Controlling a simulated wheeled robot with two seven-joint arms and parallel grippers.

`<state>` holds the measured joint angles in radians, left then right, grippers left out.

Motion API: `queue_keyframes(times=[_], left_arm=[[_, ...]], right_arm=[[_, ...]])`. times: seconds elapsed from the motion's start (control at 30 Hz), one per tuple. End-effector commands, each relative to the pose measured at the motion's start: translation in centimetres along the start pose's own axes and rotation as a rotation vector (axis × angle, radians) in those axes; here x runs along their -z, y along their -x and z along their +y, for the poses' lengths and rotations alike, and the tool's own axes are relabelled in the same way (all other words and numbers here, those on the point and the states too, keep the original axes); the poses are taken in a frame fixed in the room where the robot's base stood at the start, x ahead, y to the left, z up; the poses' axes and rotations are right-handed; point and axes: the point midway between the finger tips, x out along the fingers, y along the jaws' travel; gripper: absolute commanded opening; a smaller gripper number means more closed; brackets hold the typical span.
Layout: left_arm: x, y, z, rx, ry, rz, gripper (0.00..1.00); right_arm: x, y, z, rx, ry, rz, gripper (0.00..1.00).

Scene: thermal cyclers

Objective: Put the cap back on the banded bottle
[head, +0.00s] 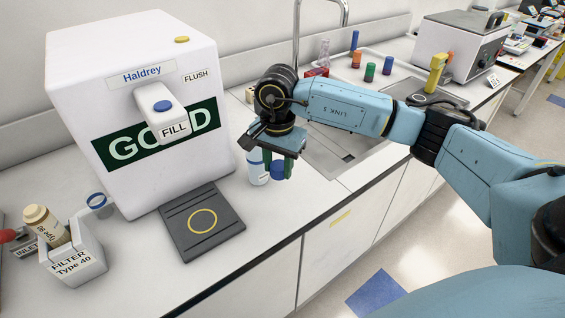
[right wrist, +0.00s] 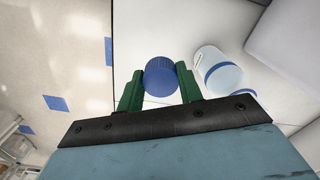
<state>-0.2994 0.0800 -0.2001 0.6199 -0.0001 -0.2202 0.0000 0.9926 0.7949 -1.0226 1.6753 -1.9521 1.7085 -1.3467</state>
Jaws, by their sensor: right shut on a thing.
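My right gripper (head: 278,170) is over the counter just right of the banded bottle (head: 258,172). Its green fingers are shut on the blue cap (head: 278,168). In the right wrist view the round, ribbed blue cap (right wrist: 161,77) sits between the two fingertips (right wrist: 160,85). The banded bottle (right wrist: 218,72) is pale with a blue band and stands to the right of the cap, apart from it. In the head view the gripper hides part of the bottle's top. My left gripper is not in view.
The white Haldrey dispenser (head: 130,90) stands left of the bottle, with a dark pad (head: 202,222) in front. The sink (head: 335,150) and a tray with coloured-capped tubes (head: 370,72) lie beyond.

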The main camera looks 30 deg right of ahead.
Motion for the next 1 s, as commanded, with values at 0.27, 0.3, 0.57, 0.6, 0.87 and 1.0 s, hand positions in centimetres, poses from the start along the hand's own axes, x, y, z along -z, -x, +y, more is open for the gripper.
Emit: queue_keyframes(times=[0.27, 0.3, 0.57, 0.6, 0.87, 1.0], left_arm=[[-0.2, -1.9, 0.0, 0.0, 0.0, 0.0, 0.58], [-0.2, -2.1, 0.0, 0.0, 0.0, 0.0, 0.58], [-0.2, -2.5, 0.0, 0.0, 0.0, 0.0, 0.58], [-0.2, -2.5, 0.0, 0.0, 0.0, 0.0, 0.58], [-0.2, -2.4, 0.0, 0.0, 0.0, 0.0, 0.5], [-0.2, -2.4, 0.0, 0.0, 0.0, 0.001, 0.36]], right_arm=[[-5.7, 0.8, 0.0, 0.003, 0.702, 0.002, 0.15], [-6.3, 0.8, 0.1, 0.001, 0.784, 0.001, 0.15], [-8.1, 1.1, 0.6, -0.006, 1.051, 0.0, 0.15], [-8.2, 1.2, 0.6, -0.007, 1.057, 0.0, 0.15], [-8.1, 1.2, 0.6, -0.006, 1.055, 0.0, 0.15], [-8.1, 1.2, 0.6, -0.006, 1.054, 0.0, 0.15]])
